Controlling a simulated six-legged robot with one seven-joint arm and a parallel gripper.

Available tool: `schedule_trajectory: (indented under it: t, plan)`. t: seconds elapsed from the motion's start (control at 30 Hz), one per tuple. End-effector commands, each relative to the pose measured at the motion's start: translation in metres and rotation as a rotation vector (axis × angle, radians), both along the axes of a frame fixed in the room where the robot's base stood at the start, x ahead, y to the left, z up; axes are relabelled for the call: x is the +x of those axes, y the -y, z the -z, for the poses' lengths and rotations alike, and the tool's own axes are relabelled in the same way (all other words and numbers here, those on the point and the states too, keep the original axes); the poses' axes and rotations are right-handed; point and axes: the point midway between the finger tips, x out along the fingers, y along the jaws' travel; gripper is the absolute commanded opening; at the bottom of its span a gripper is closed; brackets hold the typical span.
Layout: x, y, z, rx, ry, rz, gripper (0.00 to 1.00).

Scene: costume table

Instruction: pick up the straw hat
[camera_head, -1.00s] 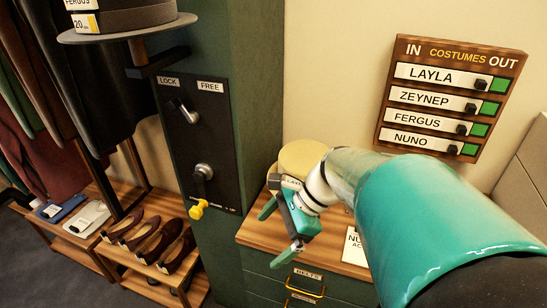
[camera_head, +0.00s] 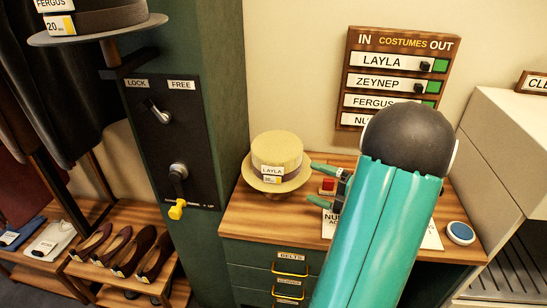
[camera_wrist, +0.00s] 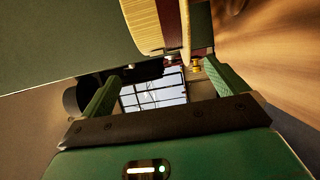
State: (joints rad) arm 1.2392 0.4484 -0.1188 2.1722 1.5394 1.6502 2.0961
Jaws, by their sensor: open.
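The straw hat (camera_head: 279,150) is pale yellow with a dark band and a tag reading LAYLA. It is upright at the back left of the wooden cabinet top (camera_head: 240,222), beside the green cabinet. My gripper (camera_head: 312,183) is open and empty, just right of the hat, with its fingers pointing left toward it and a gap between. In the wrist view the hat (camera_wrist: 143,22) shows sideways at the top, beyond the open fingers of my gripper (camera_wrist: 158,78). My arm hides part of the cabinet top.
A grey hat (camera_head: 100,22) tagged FERGUS is on a peg at upper left. The tall green cabinet (camera_head: 222,90) has a black lever panel (camera_head: 158,145). A name board (camera_head: 398,62) hangs behind my arm. A blue disc (camera_head: 460,232) lies at right. A red block (camera_head: 328,185) is near my fingers.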

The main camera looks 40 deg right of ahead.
Motion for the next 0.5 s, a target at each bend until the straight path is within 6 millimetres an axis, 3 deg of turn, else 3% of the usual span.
schedule_trajectory:
  t: [0.2, 0.5]
  plan:
    - [0.040, -0.014, 0.000, -0.001, 0.000, -0.006, 0.98]
    - [0.064, -0.024, 0.000, -0.002, 0.000, -0.007, 0.98]
